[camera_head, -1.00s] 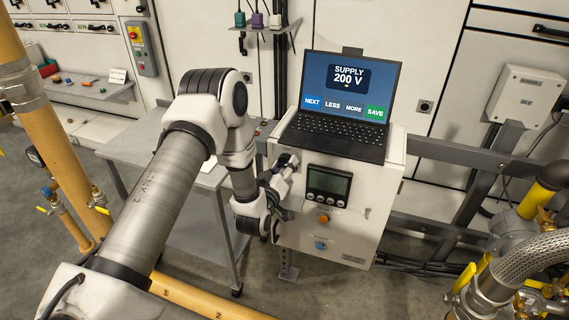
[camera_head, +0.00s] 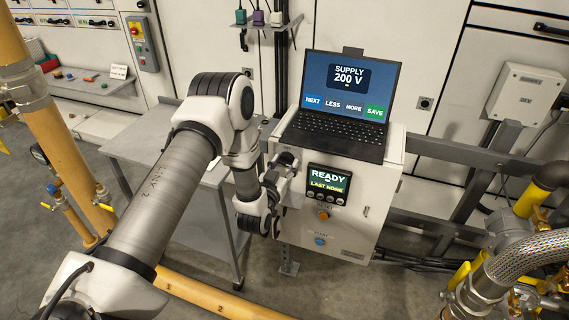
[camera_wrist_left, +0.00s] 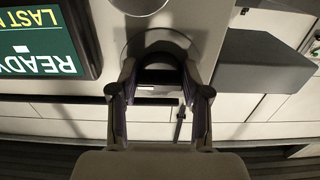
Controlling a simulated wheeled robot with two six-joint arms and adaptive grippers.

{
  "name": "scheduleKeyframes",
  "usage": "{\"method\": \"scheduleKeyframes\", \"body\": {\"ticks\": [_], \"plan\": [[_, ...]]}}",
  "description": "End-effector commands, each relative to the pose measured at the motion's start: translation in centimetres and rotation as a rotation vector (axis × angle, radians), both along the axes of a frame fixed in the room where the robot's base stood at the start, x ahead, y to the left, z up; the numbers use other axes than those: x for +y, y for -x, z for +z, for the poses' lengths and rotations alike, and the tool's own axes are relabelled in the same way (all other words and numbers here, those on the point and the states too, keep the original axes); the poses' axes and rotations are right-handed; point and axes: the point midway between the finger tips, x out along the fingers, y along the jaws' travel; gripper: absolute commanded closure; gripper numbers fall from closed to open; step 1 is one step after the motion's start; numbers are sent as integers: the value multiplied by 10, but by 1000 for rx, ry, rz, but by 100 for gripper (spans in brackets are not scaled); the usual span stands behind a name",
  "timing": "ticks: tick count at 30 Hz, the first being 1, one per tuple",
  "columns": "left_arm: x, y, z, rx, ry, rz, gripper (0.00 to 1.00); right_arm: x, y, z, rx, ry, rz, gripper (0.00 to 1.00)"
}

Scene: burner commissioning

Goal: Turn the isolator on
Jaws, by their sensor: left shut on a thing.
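The white control box (camera_head: 345,228) stands at the centre of the head view. My left gripper (camera_head: 284,168) is at the upper left of its front face. In the left wrist view the gripper (camera_wrist_left: 160,90) has its fingers on either side of a dark isolator handle (camera_wrist_left: 159,75), shut on it. The handle's angle is hard to read, and my gripper hides it in the head view. The box's display (camera_head: 328,181) is lit and reads "READY" and "LAST NONE". It shows upside down in the wrist view (camera_wrist_left: 45,40). My right gripper is not in view.
A laptop (camera_head: 345,105) reading "SUPPLY 200 V" sits on the box. An orange button (camera_head: 323,215) and a blue button (camera_head: 320,241) are below the display. A grey table (camera_head: 180,150) stands to the left; yellow pipes (camera_head: 60,150) and a braided hose (camera_head: 525,260) flank the area.

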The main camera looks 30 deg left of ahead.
Motion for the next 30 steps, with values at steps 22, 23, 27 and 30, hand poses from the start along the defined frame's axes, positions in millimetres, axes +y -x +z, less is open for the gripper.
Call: {"method": "scheduleKeyframes", "body": {"ticks": [22,23,27,30], "plan": [[0,1,0,1,-2,0,29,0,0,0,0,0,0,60],[-1,3,0,1,-2,0,29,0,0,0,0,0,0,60],[-5,22,-1,4,-1,0,29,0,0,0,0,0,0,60],[-11,46,-2,6,-1,0,29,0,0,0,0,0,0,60]]}}
